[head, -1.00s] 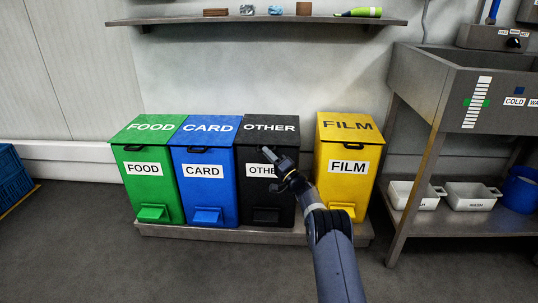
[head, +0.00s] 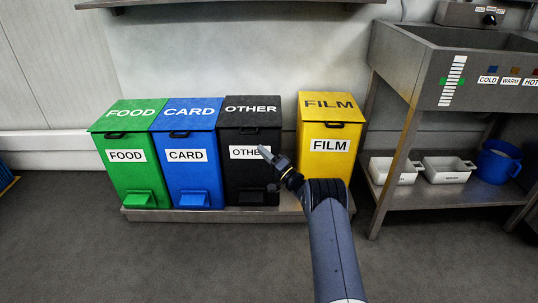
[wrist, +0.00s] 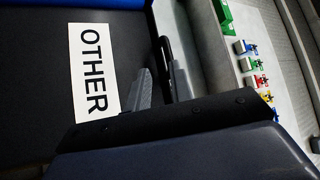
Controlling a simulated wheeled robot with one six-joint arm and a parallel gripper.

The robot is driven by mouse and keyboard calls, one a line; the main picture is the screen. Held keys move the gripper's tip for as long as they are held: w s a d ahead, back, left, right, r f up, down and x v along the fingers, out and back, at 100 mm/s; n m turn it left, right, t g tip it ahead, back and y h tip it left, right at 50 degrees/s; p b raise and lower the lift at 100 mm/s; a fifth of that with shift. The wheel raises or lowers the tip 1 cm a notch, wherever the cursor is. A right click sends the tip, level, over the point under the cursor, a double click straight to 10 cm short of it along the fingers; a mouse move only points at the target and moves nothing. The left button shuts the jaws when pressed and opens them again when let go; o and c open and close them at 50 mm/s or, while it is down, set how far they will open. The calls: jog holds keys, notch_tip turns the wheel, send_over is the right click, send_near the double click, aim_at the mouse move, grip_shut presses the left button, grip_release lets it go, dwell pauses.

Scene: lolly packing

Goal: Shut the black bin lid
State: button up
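The black bin (head: 250,180), marked OTHER, stands third from the left in the row. Its lid (head: 252,112) lies down flat on top, with no gap that I can see, and has a dark handle (head: 249,131) at its front edge. My gripper (head: 265,154) is in front of the bin, over the right end of its front label. In the wrist view, the label (wrist: 93,70) and a dark bar, probably the handle, show close to my grey fingers (wrist: 161,88). I see nothing held, and how far the fingers are apart is unclear.
A green FOOD bin (head: 133,178) and a blue CARD bin (head: 193,175) stand to the left. A yellow FILM bin (head: 329,160) stands to the right, past a gap. A steel sink stand (head: 400,160) is further right. The floor in front is clear.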

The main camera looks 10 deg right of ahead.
jog(key=shift+v, duration=1.5)
jog(key=shift+a, duration=0.1)
jog(key=b+x, duration=0.2)
jog(key=x, duration=0.6)
jog(key=shift+w+r, duration=0.15)
jog(key=shift+r, duration=0.05)
